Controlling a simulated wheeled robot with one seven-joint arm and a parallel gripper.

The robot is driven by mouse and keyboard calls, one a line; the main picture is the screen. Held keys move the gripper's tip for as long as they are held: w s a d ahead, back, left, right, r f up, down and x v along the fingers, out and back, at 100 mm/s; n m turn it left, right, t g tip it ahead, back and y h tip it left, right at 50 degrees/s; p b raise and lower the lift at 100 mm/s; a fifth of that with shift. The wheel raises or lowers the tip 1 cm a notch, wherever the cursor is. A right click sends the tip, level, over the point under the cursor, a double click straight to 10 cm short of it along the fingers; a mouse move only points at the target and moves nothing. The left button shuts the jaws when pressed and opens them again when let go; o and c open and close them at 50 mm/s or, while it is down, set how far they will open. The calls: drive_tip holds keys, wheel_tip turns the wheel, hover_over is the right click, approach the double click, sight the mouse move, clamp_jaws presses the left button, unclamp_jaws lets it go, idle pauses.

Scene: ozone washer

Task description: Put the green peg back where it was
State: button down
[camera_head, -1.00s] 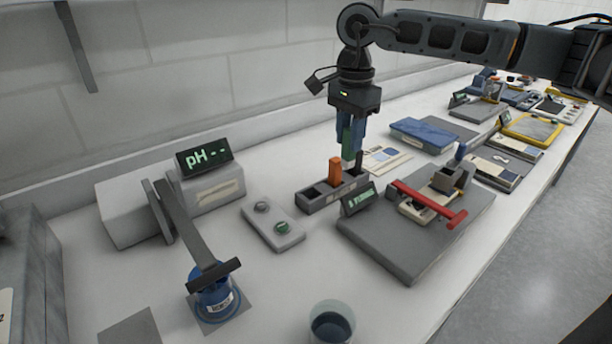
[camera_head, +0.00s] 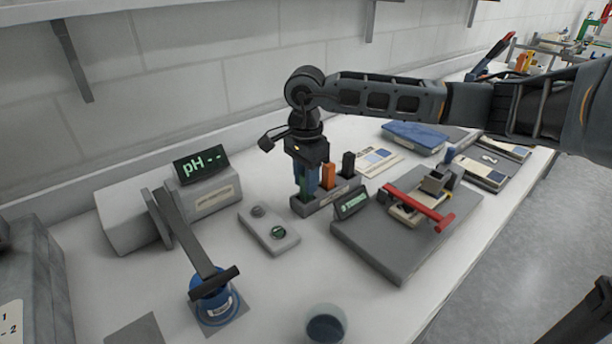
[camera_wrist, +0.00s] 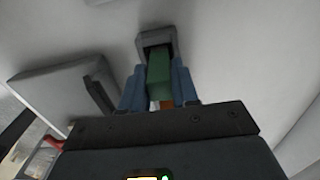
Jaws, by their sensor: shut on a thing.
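The green peg (camera_wrist: 159,75) is upright between the blue fingers of my gripper (camera_head: 306,188), which are shut on it. It also shows as a small green patch in the head view (camera_head: 308,196). The peg is at the left end slot of the small grey rack (camera_head: 335,205). In the wrist view its lower end meets the square, dark slot opening (camera_wrist: 157,45); I cannot tell how deep it sits. The orange peg (camera_head: 328,176) stands in the middle slot, and the black peg (camera_head: 348,163) at the right end.
A grey platform with a red bar (camera_head: 420,208) lies to the right. A two-button pad (camera_head: 268,231) is at left, near the pH meter (camera_head: 202,165). A beaker (camera_head: 326,325) stands in front.

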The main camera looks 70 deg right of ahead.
drive_tip(key=shift+f, duration=0.15)
drive_tip(key=c, duration=0.8)
unclamp_jaws()
drive_tip(key=shift+c, duration=0.2)
wheel_tip(320, 180, up, 12)
drive_tip(key=b, duration=0.2)
drive_tip(key=shift+r+b, duration=0.2)
drive_tip(key=shift+b, duration=0.2)
